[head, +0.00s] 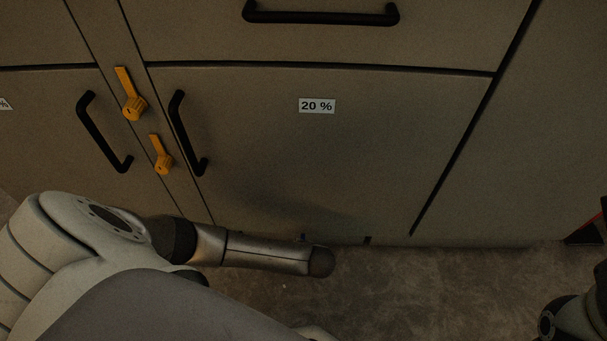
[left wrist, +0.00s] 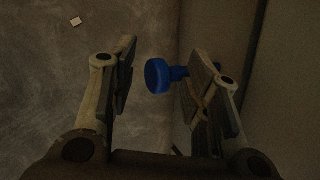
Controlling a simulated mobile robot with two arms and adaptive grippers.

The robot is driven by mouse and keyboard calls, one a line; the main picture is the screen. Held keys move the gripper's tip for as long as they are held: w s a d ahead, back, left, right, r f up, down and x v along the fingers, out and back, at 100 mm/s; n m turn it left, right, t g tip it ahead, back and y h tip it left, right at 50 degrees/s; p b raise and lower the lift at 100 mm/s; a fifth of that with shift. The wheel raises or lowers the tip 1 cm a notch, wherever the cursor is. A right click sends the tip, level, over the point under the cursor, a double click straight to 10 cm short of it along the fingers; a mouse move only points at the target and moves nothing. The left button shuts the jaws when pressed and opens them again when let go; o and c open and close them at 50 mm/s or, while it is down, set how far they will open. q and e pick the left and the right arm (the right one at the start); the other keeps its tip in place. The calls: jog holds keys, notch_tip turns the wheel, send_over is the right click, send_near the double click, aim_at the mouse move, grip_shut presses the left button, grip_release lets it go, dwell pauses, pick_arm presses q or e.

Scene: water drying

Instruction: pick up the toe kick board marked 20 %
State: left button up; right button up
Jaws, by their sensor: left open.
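The label 20 % (head: 317,106) is on a grey cabinet door in the head view. The board below that door is largely hidden there by the door and my left arm; a tiny blue spot (head: 302,237) shows just above the arm. In the left wrist view a blue round knob (left wrist: 158,76) on a short stem sticks out from a pale upright panel (left wrist: 212,30), which appears to be the toe kick board; no label shows on it. My left gripper (left wrist: 162,58) is open, with a finger on each side of the knob. I cannot tell whether either finger touches it.
The door has a black handle (head: 186,133), with two yellow knobs (head: 133,105) on the strip to its left. A drawer handle (head: 320,15) is above. Grey floor (head: 400,290) is clear in front. A red-edged dark object (head: 588,232) stands at the right edge.

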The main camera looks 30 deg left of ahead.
pick_arm(q)
jog(key=shift+c, duration=0.4)
grip_shut()
jog(key=shift+r, duration=0.15)
